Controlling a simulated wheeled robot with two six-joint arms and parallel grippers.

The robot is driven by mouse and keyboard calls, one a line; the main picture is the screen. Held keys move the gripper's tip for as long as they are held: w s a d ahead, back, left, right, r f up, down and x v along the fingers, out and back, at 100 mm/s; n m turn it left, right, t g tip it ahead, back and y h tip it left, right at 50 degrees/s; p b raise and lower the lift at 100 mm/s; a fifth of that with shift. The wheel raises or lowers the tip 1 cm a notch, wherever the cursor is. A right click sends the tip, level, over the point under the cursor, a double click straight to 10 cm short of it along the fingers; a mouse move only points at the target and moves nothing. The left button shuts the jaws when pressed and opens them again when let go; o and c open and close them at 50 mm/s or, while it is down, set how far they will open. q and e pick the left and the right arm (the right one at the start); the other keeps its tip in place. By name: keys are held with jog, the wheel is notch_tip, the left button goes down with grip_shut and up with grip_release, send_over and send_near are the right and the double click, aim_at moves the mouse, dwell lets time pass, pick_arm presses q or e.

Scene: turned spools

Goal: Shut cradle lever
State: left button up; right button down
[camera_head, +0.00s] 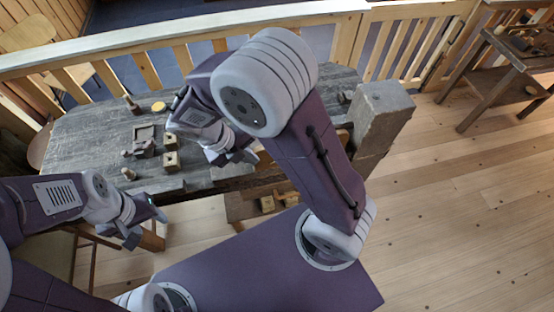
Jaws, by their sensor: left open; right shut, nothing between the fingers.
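A small grey fixture (143,142), which looks like the cradle, stands on the grey wooden table. It is too small here to make out its lever or whether that is open or shut. My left gripper (150,226) is open and empty, in front of the table's near edge and apart from the fixture. My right gripper (238,157) is shut and empty, over the table to the right of the fixture and apart from it. My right arm hides part of the table's right half.
Two wooden blocks with dark holes (171,142) stand right of the fixture. A turned spool-like piece (129,174) stands near the front edge, another (131,103) further back beside a yellow disc (158,106). A large grey block (381,112) is at the table's right end. A wooden railing (180,32) runs behind.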

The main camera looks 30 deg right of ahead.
jog(key=d+f, duration=0.6)
jog(key=f, duration=0.1)
jog(key=shift+s+d+f+b, duration=0.2)
jog(key=shift+d+f+b, duration=0.1)
jog(key=shift+s+d+r, duration=0.1)
jog(key=shift+s+d, duration=0.05)
jog(key=shift+d, duration=0.65)
jog(key=shift+a, duration=0.1)
